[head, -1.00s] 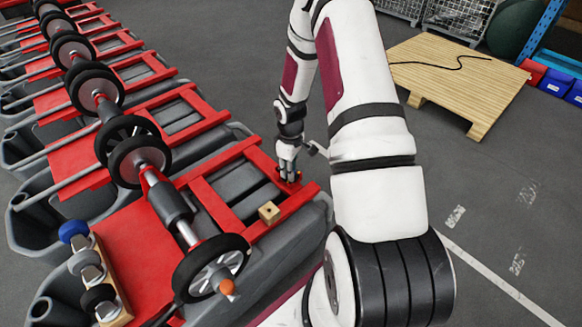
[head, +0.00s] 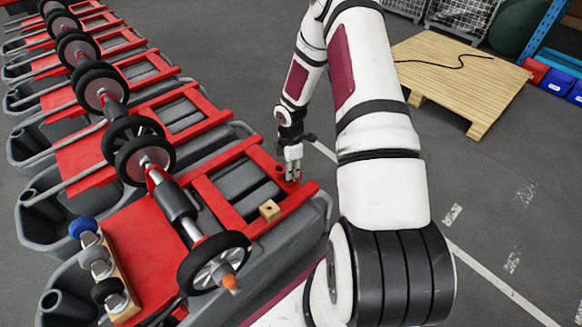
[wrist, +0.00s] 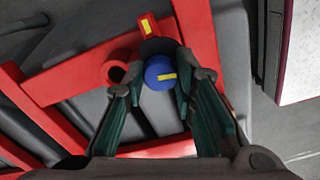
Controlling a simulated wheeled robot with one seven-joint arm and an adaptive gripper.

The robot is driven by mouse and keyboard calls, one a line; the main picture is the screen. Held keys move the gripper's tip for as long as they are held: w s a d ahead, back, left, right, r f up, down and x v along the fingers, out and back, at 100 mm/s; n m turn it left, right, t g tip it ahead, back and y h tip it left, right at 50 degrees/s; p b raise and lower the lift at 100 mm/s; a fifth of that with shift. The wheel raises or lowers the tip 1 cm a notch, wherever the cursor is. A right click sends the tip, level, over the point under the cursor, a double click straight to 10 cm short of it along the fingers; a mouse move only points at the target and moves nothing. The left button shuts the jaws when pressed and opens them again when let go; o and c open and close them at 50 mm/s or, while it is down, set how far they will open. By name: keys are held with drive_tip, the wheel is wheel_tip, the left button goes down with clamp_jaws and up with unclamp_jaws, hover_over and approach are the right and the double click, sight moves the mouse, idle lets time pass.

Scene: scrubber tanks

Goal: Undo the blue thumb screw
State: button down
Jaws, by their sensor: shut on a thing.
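The blue thumb screw (wrist: 158,74) shows in the wrist view as a round blue head with a yellow mark, beside a red ring-shaped socket (wrist: 118,68) on the red frame. My gripper (wrist: 163,84) is shut on the screw head, one finger on each side. In the head view my gripper (head: 293,168) points down at the right end of the nearest red frame (head: 262,222). There the fingers hide the screw. How far the screw is out of its seat cannot be told.
A small tan block with a hole (head: 269,209) sits on the same frame. A rack (head: 122,288) with blue, grey and black knobs stands at lower left. Several wheeled red-and-grey tanks line the left. A wooden pallet (head: 455,75) lies at upper right, with open floor before it.

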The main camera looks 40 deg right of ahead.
drive_tip(key=shift+s+f+n, duration=0.1)
drive_tip(key=shift+s+n, duration=0.05)
drive_tip(key=shift+n, duration=0.35)
idle(0.3)
drive_tip(key=c, duration=1.3)
unclamp_jaws()
drive_tip(key=shift+r, duration=0.4)
wheel_tip(320, 180, up, 11)
drive_tip(key=shift+r, duration=0.1)
